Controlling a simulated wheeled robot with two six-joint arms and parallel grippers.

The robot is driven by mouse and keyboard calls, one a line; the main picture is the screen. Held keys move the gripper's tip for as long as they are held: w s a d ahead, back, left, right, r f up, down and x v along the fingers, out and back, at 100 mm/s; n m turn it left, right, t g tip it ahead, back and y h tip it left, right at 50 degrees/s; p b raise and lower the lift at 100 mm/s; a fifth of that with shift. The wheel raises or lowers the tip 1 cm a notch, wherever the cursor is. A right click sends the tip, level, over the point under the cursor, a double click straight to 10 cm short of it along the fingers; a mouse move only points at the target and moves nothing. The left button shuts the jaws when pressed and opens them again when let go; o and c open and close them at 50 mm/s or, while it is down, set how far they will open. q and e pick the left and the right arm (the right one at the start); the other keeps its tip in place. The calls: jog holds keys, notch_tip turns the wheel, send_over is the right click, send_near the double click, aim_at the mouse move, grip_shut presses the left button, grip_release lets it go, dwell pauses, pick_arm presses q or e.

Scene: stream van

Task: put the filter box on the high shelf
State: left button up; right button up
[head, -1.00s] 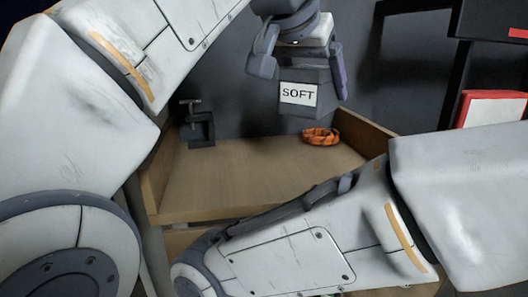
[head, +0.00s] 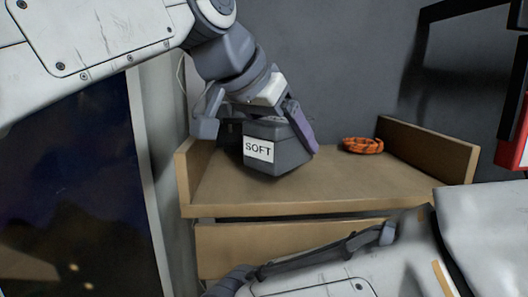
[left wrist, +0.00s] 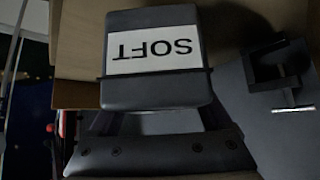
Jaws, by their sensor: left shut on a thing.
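The filter box is a dark grey box (head: 287,157) with a white label reading SOFT. My left gripper (head: 254,124) is shut on it from above, its fingers at either side. The box is tilted in the head view and appears over the left part of the wooden shelf (head: 335,188). I cannot tell whether its bottom touches the shelf. In the left wrist view the box (left wrist: 155,92) fills the upper middle, its label upside down.
An orange coil (head: 362,145) lies on the shelf, right of the box. A black clamp (left wrist: 280,78) shows beside the box in the left wrist view. The shelf has raised wooden sides (head: 430,148).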

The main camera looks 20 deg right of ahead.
aim_at(266, 122)
pick_arm(q)
jog(key=shift+f, duration=1)
jog(key=shift+f, duration=0.2)
jog(key=o, duration=1.4)
jog(key=shift+r, duration=0.3)
jog(key=v, duration=1.2)
jog(key=shift+a+f+b, duration=0.1)
jog(key=shift+b, duration=0.3)
